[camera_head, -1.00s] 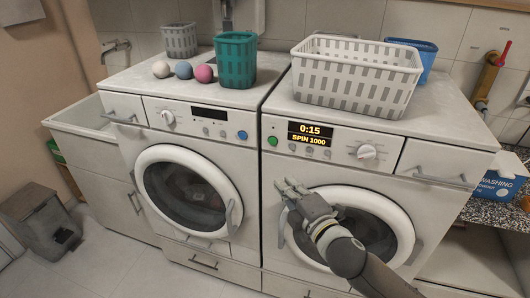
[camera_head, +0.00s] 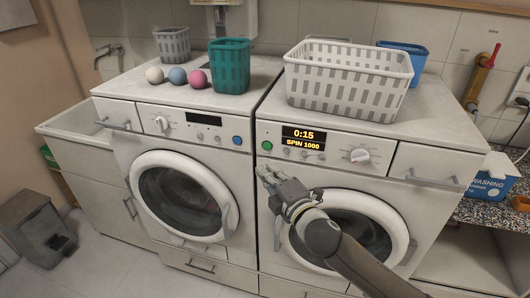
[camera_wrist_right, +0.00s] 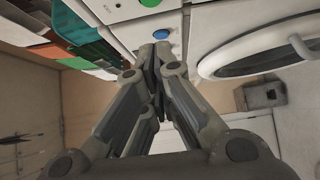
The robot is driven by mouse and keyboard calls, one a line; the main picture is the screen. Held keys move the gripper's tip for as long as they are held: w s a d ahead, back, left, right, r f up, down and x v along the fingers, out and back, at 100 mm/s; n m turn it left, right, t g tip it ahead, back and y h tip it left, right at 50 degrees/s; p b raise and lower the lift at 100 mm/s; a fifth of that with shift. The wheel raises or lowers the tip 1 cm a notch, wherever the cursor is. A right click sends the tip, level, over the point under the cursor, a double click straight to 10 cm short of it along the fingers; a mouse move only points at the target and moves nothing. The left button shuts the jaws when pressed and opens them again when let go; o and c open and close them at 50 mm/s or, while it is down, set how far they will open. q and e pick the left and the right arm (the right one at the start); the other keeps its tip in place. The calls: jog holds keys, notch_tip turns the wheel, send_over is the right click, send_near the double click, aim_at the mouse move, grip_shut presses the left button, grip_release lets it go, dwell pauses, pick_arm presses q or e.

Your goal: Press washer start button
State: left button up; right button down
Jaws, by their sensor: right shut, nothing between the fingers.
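The right-hand front loader (camera_head: 225,267) has a lit display (camera_head: 303,138) reading "0:15 SPIN 1000", a round green button (camera_head: 267,146) and a dial (camera_head: 360,155). The left-hand front loader (camera_head: 122,148) has a dark display (camera_head: 203,118) and a blue button (camera_head: 238,140). Both round doors look shut. My right gripper (camera_head: 264,172) is shut and empty, just below the green button in the head view, not covering it. In the wrist view its fingertips (camera_wrist_right: 154,52) point toward the blue button (camera_wrist_right: 161,35); the green button (camera_wrist_right: 150,3) is at the top edge. My left gripper is not in view.
A white basket (camera_head: 345,92) and a blue container (camera_head: 418,58) stand on the right machine. A teal basket (camera_head: 229,70), a grey basket (camera_head: 173,45) and three balls (camera_head: 178,75) are on the left one. A blue box (camera_head: 487,187) is at right.

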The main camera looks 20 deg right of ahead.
aim_at(267, 146)
jog(key=shift+w+d+p, duration=0.2)
jog(key=shift+w+p, duration=0.1)
jog(key=shift+w, duration=0.95)
jog(key=shift+w+d+p, duration=0.25)
jog(key=shift+w, duration=1.05)
jog(key=shift+w+d+p, duration=0.2)
jog(key=shift+w+p, duration=0.1)
jog(key=shift+w, duration=0.95)
jog(key=shift+d, duration=0.1)
